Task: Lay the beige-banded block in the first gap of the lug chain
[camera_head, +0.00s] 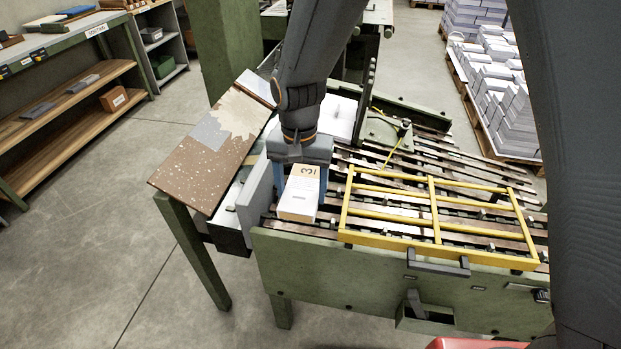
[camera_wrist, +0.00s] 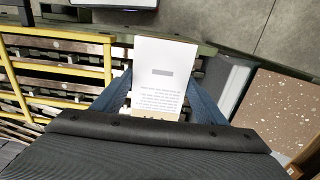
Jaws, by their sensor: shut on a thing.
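The beige-banded block (camera_head: 300,194) is white with a beige band that bears a dark "3" mark. My gripper (camera_head: 303,180) is shut on it, with a blue finger on each side. The block also shows between the fingers in the wrist view (camera_wrist: 160,80), its printed white face toward the camera. It is over the left end of the lug chain (camera_head: 345,160), beside a grey upright plate. I cannot tell whether it touches the chain. The chain's dark slats and lugs run to the right, and the gap under the block is largely hidden.
A yellow guard frame (camera_head: 434,210) lies over the chain just right of the block. A grey plate (camera_head: 257,196) stands close on the left, with a speckled brown board (camera_head: 195,165) beyond it. The green side panel (camera_head: 300,262) bounds the near side.

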